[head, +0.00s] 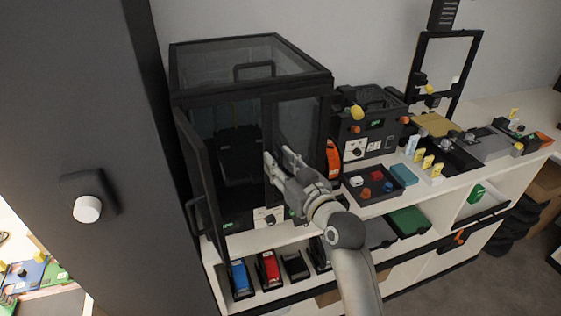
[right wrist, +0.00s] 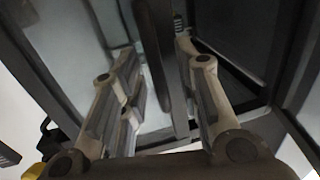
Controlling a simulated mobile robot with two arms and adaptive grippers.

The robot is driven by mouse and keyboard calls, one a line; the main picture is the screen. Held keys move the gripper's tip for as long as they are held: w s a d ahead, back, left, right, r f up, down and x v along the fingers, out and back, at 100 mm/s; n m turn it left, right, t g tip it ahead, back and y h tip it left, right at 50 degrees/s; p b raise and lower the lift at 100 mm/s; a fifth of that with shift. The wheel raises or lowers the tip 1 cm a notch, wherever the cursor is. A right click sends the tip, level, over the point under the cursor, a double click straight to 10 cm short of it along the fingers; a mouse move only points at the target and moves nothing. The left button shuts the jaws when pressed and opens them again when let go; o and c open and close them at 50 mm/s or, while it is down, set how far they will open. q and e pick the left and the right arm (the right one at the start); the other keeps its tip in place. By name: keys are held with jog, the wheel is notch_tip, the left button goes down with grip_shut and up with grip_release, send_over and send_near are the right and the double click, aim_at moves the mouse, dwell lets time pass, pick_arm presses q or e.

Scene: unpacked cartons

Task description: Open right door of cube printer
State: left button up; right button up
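The cube printer (head: 322,84) is a black-framed box with clear panels on the white shelf unit. Its left door (head: 199,180) stands swung open to the left. Its right door (head: 300,122) looks closed, in line with the front; its lower part is hidden behind my right gripper (head: 278,155). That gripper is at the inner edge of the right door. In the right wrist view its two fingers (right wrist: 157,52) are spread, with a dark upright bar (right wrist: 164,75), likely the door handle, between them. I see a gap beside the bar. My left gripper is not in view.
A smaller black machine (head: 367,122) and a dark tray with small parts (head: 377,181) stand right of the printer. Colored cartridges (head: 268,268) sit on the shelf below. A tall dark cabinet (head: 85,120) bounds the left side.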

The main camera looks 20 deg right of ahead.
grip_shut()
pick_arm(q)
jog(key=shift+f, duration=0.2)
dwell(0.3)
